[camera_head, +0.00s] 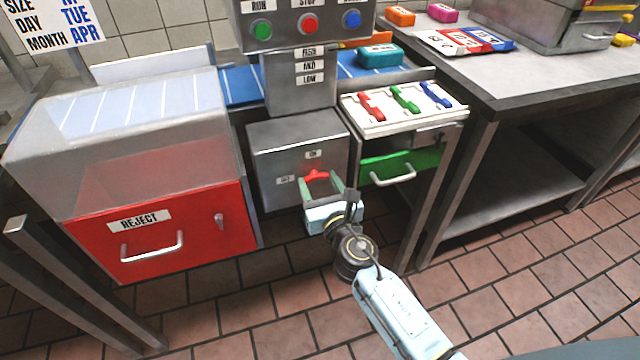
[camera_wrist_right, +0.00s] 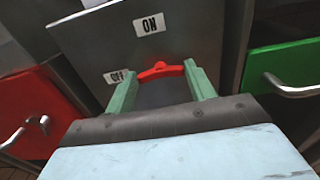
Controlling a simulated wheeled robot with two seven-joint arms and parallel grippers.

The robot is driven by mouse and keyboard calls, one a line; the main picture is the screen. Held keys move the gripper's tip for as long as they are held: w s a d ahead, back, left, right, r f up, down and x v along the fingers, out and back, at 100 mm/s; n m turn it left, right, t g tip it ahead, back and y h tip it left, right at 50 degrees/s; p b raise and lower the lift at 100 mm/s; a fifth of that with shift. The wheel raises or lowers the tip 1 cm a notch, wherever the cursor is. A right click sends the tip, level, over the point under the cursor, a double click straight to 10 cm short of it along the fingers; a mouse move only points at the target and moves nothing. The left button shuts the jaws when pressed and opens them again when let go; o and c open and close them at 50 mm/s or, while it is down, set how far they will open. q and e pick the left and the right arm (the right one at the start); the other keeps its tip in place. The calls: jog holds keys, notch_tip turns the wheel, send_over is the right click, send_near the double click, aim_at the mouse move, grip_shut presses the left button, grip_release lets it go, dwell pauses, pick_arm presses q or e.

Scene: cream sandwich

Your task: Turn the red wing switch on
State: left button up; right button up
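The red wing switch (camera_head: 316,175) is on the front of a grey metal box (camera_head: 298,140) below the button column. An ON label (camera_wrist_right: 149,25) is above the switch and an OFF label (camera_wrist_right: 116,77) is to its left. In the wrist view the switch (camera_wrist_right: 161,70) lies roughly level, with a small raised nub at its top middle. My right gripper (camera_head: 321,185) is at the box front with its green fingers spread, one on each side of the switch. In the wrist view the right finger (camera_wrist_right: 199,82) is very close to the wing's right end; contact is unclear. My left gripper is not in view.
A red REJECT drawer (camera_head: 165,235) with a metal handle is left of the box. A green drawer (camera_head: 400,168) with a handle is close on the right, below a white tray (camera_head: 385,122) of coloured pieces. A metal table (camera_head: 540,105) stands farther right.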

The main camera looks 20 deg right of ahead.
jog(key=c, duration=0.4)
